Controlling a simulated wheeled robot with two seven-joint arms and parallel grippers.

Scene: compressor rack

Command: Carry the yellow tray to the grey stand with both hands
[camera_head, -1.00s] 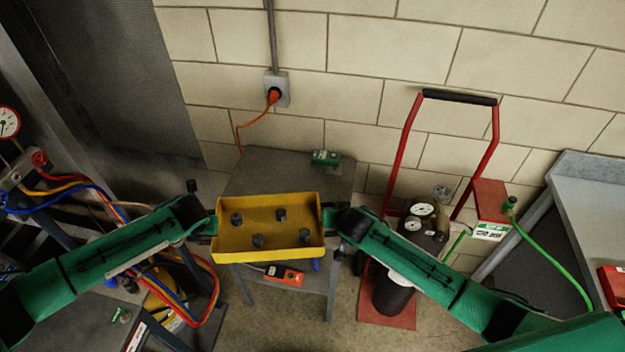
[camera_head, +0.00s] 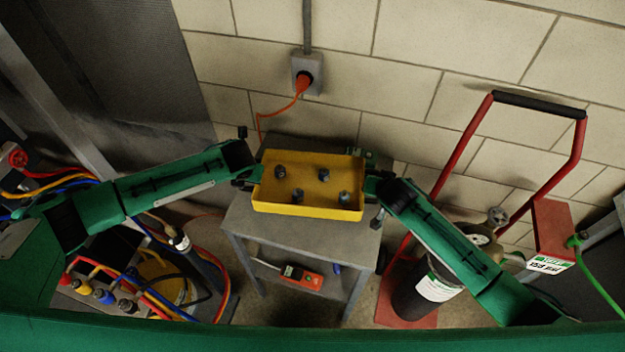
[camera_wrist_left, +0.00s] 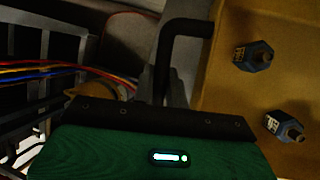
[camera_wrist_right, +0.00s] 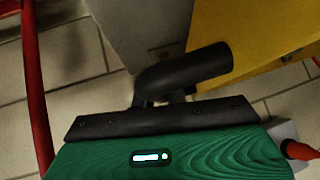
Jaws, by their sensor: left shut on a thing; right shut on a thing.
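The yellow tray (camera_head: 308,207) is level in front of me in the head view, with several small dark fittings standing in it. My left gripper (camera_head: 254,174) is shut on the tray's left handle, and my right gripper (camera_head: 373,186) is shut on its right handle. The black left handle (camera_wrist_left: 178,38) shows in the left wrist view and the black right handle (camera_wrist_right: 185,78) in the right wrist view. The grey stand (camera_head: 330,238) is under the tray in the picture. The tray hides part of its top, and I cannot tell whether they touch.
A red hand truck (camera_head: 457,160) with a dark cylinder (camera_head: 424,290) stands on the right. Coloured hoses (camera_head: 130,290) lie at left. A wall socket (camera_head: 308,75) has an orange cord.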

